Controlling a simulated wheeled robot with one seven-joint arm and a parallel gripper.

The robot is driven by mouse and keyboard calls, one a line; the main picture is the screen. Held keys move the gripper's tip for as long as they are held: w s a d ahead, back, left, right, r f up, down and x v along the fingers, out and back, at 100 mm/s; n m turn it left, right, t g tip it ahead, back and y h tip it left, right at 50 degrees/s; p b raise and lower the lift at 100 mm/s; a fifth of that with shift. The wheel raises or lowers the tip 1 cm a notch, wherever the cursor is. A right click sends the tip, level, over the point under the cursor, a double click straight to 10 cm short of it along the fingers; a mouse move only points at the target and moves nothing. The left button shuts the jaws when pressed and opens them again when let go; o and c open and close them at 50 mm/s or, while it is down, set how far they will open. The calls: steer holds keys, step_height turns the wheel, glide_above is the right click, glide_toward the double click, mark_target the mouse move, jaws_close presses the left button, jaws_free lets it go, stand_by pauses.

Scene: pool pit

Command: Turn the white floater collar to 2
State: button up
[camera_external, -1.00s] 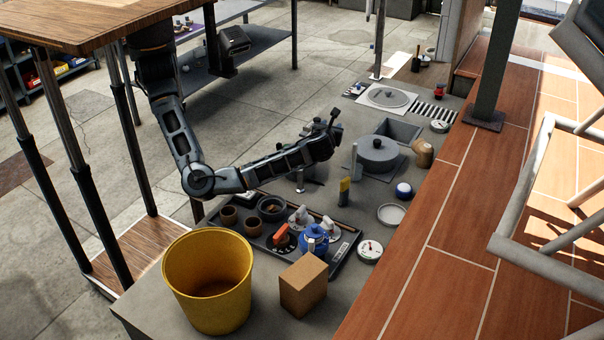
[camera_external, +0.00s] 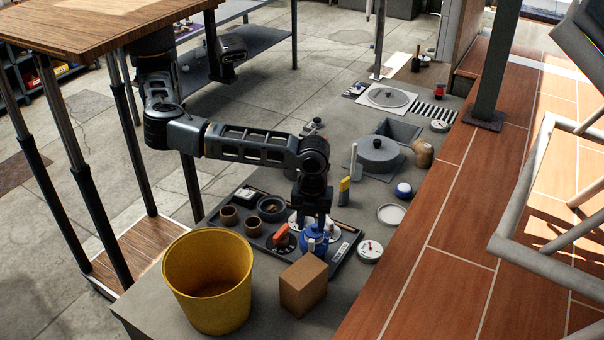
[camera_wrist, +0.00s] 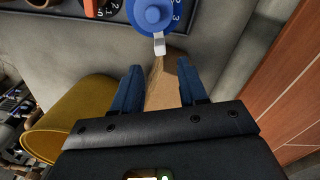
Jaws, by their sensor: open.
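A white knob-like piece (camera_external: 294,221), likely the white floater, stands on the dark tray and is partly hidden behind my gripper. Its collar setting cannot be read. A blue floater (camera_external: 308,246) stands on the tray in front of it. In the wrist view the blue floater (camera_wrist: 153,14) has a white tab towards me and figures, 2 and 3 among them, on its collar. My gripper (camera_external: 316,228) points down at the blue floater. In the wrist view my gripper (camera_wrist: 158,70) is open, nothing between its fingers touching them; the blue floater lies just beyond the tips.
An orange-handled dial (camera_external: 282,236) sits left of the blue floater on the tray (camera_external: 345,247). A cardboard box (camera_external: 303,286) and a yellow bucket (camera_external: 208,281) stand close in front. Brown cups (camera_external: 229,215) are at the tray's left. A lidded grey skimmer (camera_external: 379,155) is farther back.

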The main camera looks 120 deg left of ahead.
mark_target(311, 240)
step_height(311, 240, down, 7)
steer(key=shift+a+f+p, duration=0.1)
steer(key=shift+f+p, duration=0.1)
steer(key=shift+p, duration=0.2)
jaws_close()
stand_by(0.4)
